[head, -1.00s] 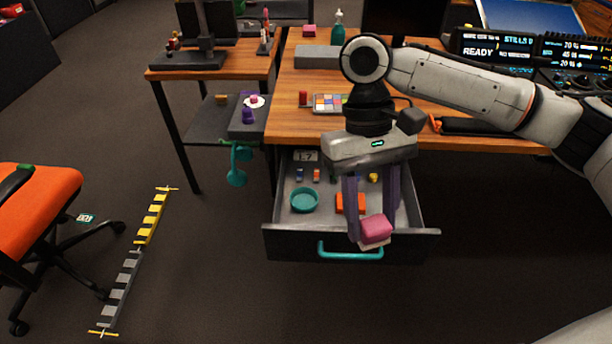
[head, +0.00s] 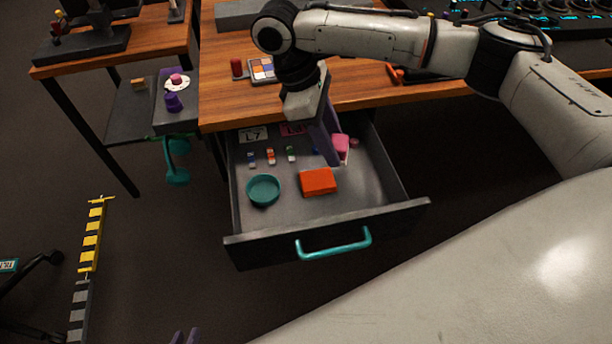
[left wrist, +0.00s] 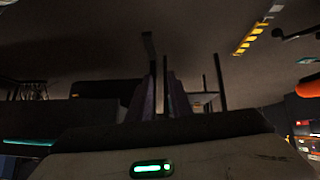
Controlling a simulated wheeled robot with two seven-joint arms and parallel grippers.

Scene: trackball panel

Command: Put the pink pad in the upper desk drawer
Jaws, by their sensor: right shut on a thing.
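The pink pad (head: 341,143), pink with a pale underside, is held by my right gripper (head: 334,158) over the right rear part of the open drawer (head: 235,215). The gripper's purple fingers partly hide the pad, and I cannot tell whether the pad touches the drawer floor. The drawer is pulled out under the desk and has a teal handle (head: 333,246). Only the purple fingertips of my left gripper (head: 185,337) show at the bottom edge. Its fingers also show in the left wrist view (left wrist: 172,95), dark and unclear in spacing.
The drawer holds a teal round dish (head: 263,189), an orange-red block (head: 318,182) and several small coloured pieces. Labels lie at its back. The wooden desk (head: 225,105) overhangs the drawer's rear. A side shelf (head: 130,112) stands left. The drawer's front right floor is clear.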

